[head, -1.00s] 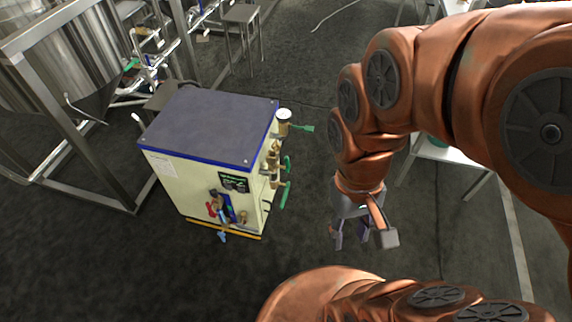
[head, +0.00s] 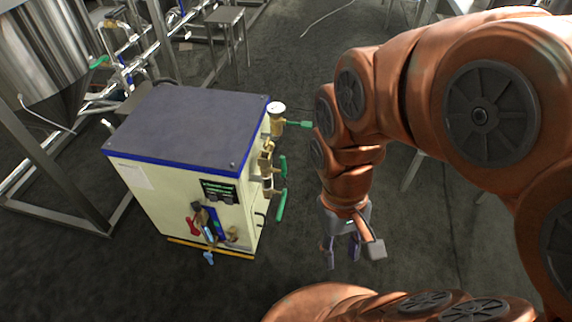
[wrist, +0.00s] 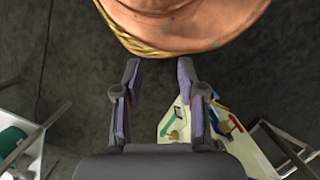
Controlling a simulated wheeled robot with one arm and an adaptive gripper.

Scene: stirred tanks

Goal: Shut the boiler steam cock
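The boiler (head: 150,198) is a cream box with a dark top edged in blue, standing on the dark floor left of centre in the head view. Several brass valves with green handles sit on its right side; one green handle (head: 298,124) sticks out to the right near the top gauge, and another (head: 280,204) hangs lower. Which one is the steam cock, I cannot tell. A red and a blue handle (head: 209,257) show on the front. My gripper (head: 345,258) is open and empty, right of the boiler and apart from it. The boiler partly shows in the wrist view (wrist: 258,148) behind the right finger.
A steel tank (head: 40,50) on a frame stands at the left. Pipework and a small steel table (head: 225,16) are behind the boiler. The floor between the boiler and my gripper is clear. A steel stand (wrist: 30,140) shows at the wrist view's left.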

